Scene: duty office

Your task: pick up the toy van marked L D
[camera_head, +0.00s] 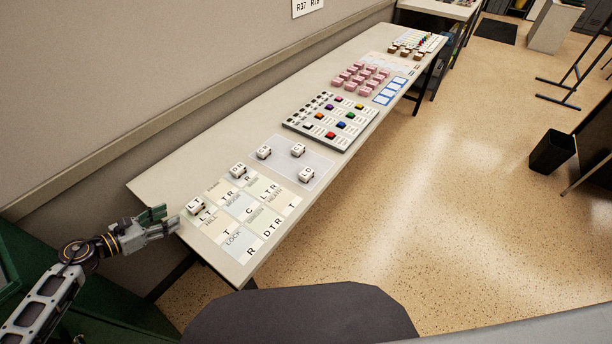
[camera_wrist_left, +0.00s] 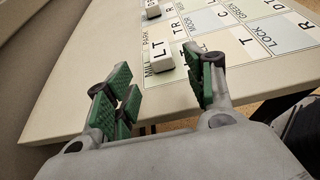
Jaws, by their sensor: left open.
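Several small white toy vans stand on the long table. One van (camera_head: 306,173) on the pale grey mat seems to be marked L D, but its letters are too small to be sure. A van marked L T (camera_head: 195,206) stands on the near left corner of the lettered card grid; it also shows in the left wrist view (camera_wrist_left: 162,64), just beyond my fingertips. My left gripper (camera_head: 166,219) is open and empty at the table's near left end, apart from the possible L D van. Its green-padded fingers also show in the left wrist view (camera_wrist_left: 160,82). My right gripper is out of view.
The table (camera_head: 160,186) runs away to the back right along a wall. Other vans (camera_head: 238,170) stand near the grid (camera_head: 240,207). Beyond the grey mat (camera_head: 282,166) are a board with coloured blocks (camera_head: 330,122) and pink blocks (camera_head: 361,75). A dark chair back (camera_head: 300,315) is close in front.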

